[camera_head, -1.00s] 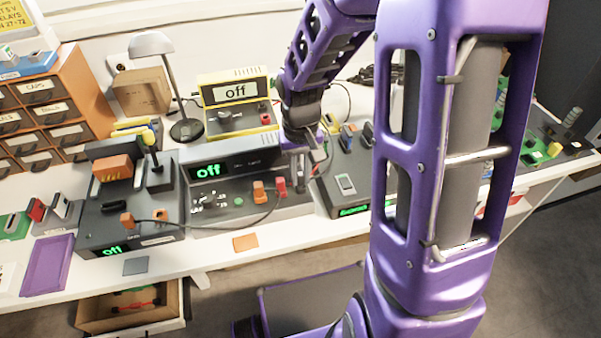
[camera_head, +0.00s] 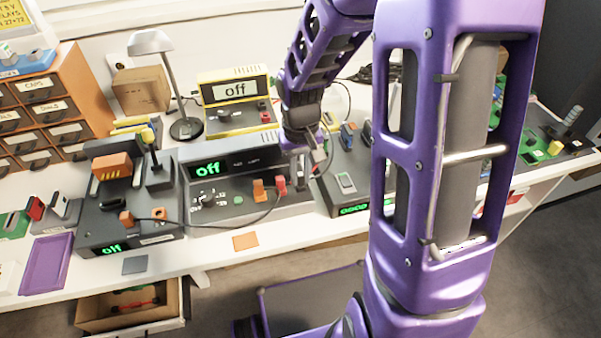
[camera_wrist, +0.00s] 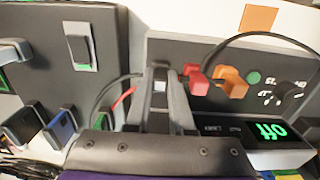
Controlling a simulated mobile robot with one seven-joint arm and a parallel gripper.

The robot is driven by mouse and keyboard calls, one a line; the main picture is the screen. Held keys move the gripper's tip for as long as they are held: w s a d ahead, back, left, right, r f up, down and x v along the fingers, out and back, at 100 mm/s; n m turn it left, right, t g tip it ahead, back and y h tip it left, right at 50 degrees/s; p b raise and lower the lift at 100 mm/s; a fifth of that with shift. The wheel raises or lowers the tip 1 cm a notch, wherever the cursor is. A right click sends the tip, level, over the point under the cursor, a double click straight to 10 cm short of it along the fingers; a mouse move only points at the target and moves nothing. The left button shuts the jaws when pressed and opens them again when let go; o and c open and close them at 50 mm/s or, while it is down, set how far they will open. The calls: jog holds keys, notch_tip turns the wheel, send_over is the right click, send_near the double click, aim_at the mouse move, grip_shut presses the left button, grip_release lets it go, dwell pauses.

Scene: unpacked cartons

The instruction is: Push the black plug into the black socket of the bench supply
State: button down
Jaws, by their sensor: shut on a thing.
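The bench supply is a dark grey box (camera_head: 224,205) in the middle of the bench, with a green "off" display (camera_head: 208,168). In the wrist view its front panel (camera_wrist: 160,50) fills the upper middle. My gripper (camera_head: 304,165) is at the right end of this box. In the wrist view my gripper (camera_wrist: 160,78) points at the panel, just left of a red plug (camera_wrist: 197,80). Its fingers are close together on a small dark thing, apparently the black plug, mostly hidden. A dark lead runs off beside the fingers. I cannot see the black socket.
An orange plug (camera_wrist: 231,83) sits beside the red plug. A second dark unit (camera_head: 346,185) stands close on the right. A yellow "off" meter (camera_head: 236,95) and a lamp (camera_head: 187,128) are behind.

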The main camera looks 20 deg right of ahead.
jog(key=c, duration=0.7)
grip_release()
